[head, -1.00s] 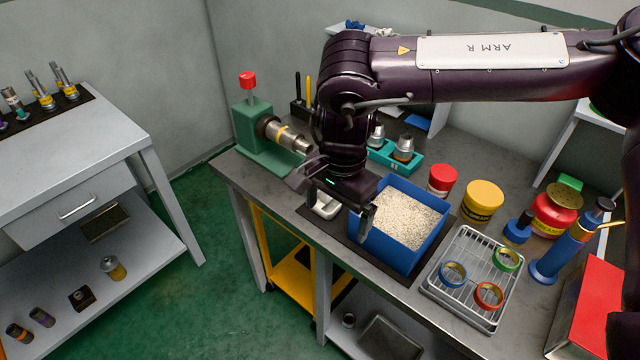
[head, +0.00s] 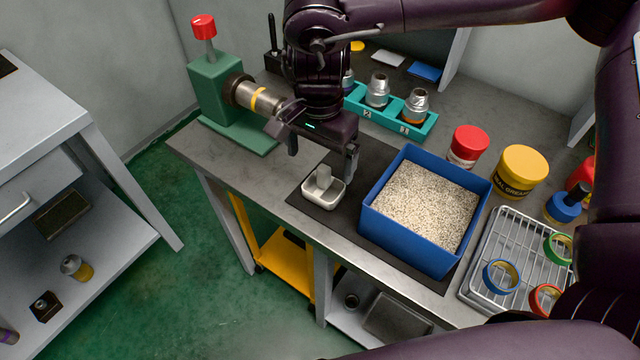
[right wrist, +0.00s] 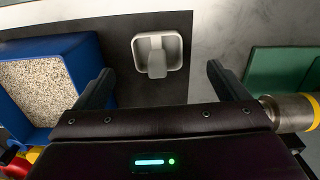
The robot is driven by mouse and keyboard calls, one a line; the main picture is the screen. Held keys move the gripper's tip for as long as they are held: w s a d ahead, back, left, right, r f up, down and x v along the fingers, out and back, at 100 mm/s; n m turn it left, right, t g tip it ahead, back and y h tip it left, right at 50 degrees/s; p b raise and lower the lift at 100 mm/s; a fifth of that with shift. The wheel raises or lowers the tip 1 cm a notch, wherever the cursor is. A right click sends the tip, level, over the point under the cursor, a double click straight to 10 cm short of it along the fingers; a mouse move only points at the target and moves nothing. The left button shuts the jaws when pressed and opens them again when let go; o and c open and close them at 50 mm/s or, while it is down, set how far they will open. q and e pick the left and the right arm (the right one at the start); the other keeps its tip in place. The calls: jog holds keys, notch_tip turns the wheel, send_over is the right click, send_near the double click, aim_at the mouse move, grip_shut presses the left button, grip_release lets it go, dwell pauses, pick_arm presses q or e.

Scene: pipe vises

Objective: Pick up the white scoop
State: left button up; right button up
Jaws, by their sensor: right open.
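The white scoop (head: 325,188) sits on a dark mat (head: 310,207) near the table's front edge, left of a blue bin, with its handle standing up. In the right wrist view the scoop (right wrist: 157,54) shows ahead of and between the two fingers. My right gripper (head: 322,160) is open and empty, above and just behind the scoop in the head view; the fingers (right wrist: 157,84) are apart from it. My left gripper is not seen.
The blue bin (head: 372,222) of pale granules stands close to the right of the scoop. A green vise (head: 215,88) holding a metal pipe is to the left. A teal holder (head: 385,122) stands behind. A wire rack (head: 480,272) lies at the right.

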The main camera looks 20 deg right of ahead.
aim_at(324, 180)
jog(key=f, duration=0.2)
jog(key=f+p, duration=0.1)
jog(key=f, duration=0.2)
jog(key=d+f, duration=0.1)
jog(key=f, duration=0.1)
jog(key=shift+w+f, duration=0.1)
jog(key=shift+f, duration=0.2)
jog(key=c, duration=1.1)
jog(key=shift+o, duration=0.2)
jog(key=shift+r, duration=0.1)
notch_tip(324, 180, up, 20)
jog(key=shift+p, duration=0.35)
